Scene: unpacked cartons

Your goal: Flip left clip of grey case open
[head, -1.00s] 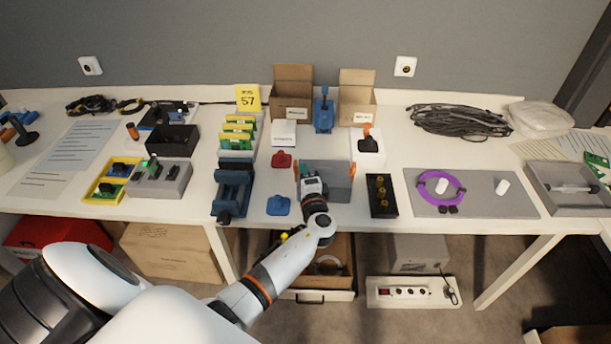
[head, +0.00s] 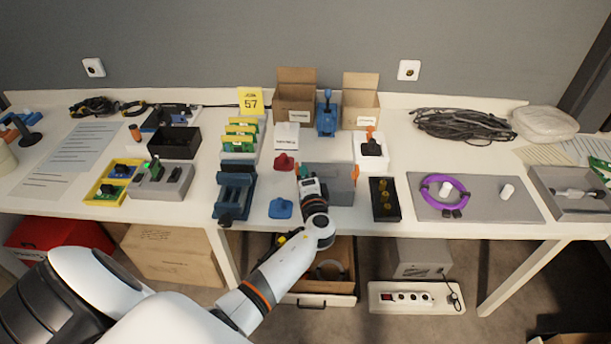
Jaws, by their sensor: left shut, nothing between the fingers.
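The grey case (head: 340,184) lies on the table near its front edge, right of the middle of the picture. An orange clip (head: 355,172) shows at its right side. A small bit of orange, the left clip (head: 304,170), shows at its left end, mostly hidden by my gripper. My right gripper is not in the picture.
A blue vise (head: 234,194), a blue part (head: 281,208) and a red part (head: 284,161) stand left of the case. A black tray (head: 384,199) with yellow pieces lies to the right. An open drawer (head: 325,285) is below the table edge.

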